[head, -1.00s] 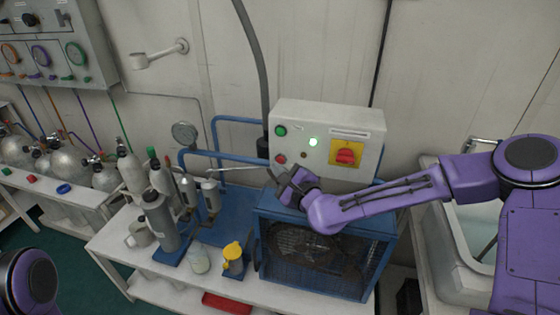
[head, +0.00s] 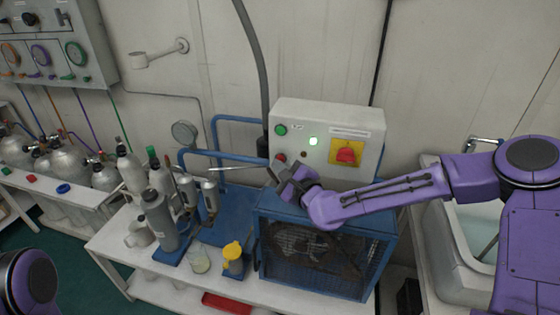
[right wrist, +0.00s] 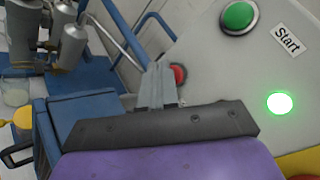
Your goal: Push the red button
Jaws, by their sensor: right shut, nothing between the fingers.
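The red button (head: 280,159) sits low on the left of the grey control box's front, below the green button (head: 281,130). In the right wrist view the red button (right wrist: 180,74) shows just right of my fingertips, partly hidden by them. My right gripper (head: 272,172) is shut and empty, its fingertips just in front of and below the red button. I cannot tell whether they touch it. In the right wrist view the closed fingers (right wrist: 158,82) point up at the box face. My left gripper is out of view.
The grey control box (head: 372,165) also carries a lit green lamp (head: 313,141) and a red rotary switch (head: 347,153) on a yellow plate. Below it stands a blue caged compressor (head: 375,225). Cylinders (head: 160,220) stand on the bench to the left; a sink (head: 440,215) is at right.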

